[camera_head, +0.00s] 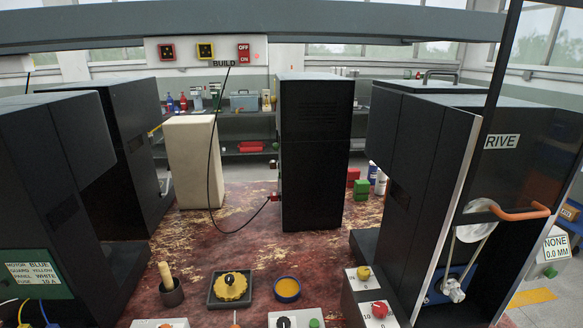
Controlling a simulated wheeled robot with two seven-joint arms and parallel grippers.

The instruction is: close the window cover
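A dark machine cabinet (425,170) stands at the right. On its right side is a dark, see-through panel (535,110) that looks like the window cover, with a black bar along its left edge and a label ending in "RIVE" (502,141). A curved orange handle (520,214) crosses the panel's lower part. Below and left of the handle, a pale rounded part and a metal fitting on a blue piece (453,289) show inside the cabinet. I cannot tell exactly how far the cover stands open. Neither of my grippers is in view.
A beige block (192,160) and dark cabinets (55,190) stand left. A yellow knob (230,287), a yellow-filled cup (287,289) and button boxes (374,308) sit in front.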

